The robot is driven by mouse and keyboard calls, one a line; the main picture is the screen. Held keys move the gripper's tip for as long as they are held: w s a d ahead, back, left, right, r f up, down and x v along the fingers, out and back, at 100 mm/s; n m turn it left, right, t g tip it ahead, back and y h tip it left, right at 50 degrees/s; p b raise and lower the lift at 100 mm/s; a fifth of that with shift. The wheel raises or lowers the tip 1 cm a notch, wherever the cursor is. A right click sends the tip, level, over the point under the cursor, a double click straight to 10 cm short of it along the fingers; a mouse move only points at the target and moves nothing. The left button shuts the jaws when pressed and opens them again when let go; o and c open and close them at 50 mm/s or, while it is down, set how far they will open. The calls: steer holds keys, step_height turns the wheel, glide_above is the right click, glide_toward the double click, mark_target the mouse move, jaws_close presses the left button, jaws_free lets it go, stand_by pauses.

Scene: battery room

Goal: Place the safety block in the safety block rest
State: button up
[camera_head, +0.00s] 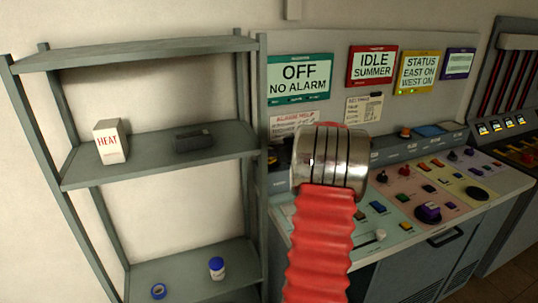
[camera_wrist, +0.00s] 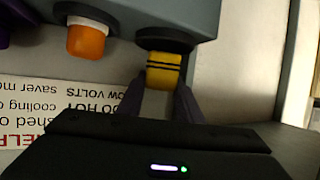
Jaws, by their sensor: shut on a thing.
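The yellow block with black stripes (camera_wrist: 163,62), which looks like the safety block, is between the fingers of my gripper (camera_wrist: 161,88) in the wrist view. My gripper is shut on it. The block's far end meets or overlaps a dark round fitting (camera_wrist: 180,32) on a grey panel; I cannot tell whether it is seated there or only in front of it. I cannot tell whether this fitting is the safety block rest. In the head view my red and metal arm hides the gripper and block.
An orange knob (camera_wrist: 87,40) sits beside the block on the same panel, near a printed notice (camera_wrist: 50,110). In the head view, the control console (camera_head: 440,185) fills the right. A shelf rack (camera_head: 160,157) at left holds a HEAT box (camera_head: 111,142) and a dark case (camera_head: 194,139).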

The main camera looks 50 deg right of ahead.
steer(key=shift+w+d+f, duration=0.1)
steer(key=shift+w+f, duration=0.1)
steer(key=shift+f, duration=0.55)
steer(key=shift+f, duration=0.1)
steer(key=o, duration=0.8)
steer(key=shift+s+r, duration=0.3)
steer(key=shift+s, duration=0.05)
steer(key=v, duration=1.1)
steer(key=shift+s+f, duration=0.1)
steer(key=shift+s, duration=0.1)
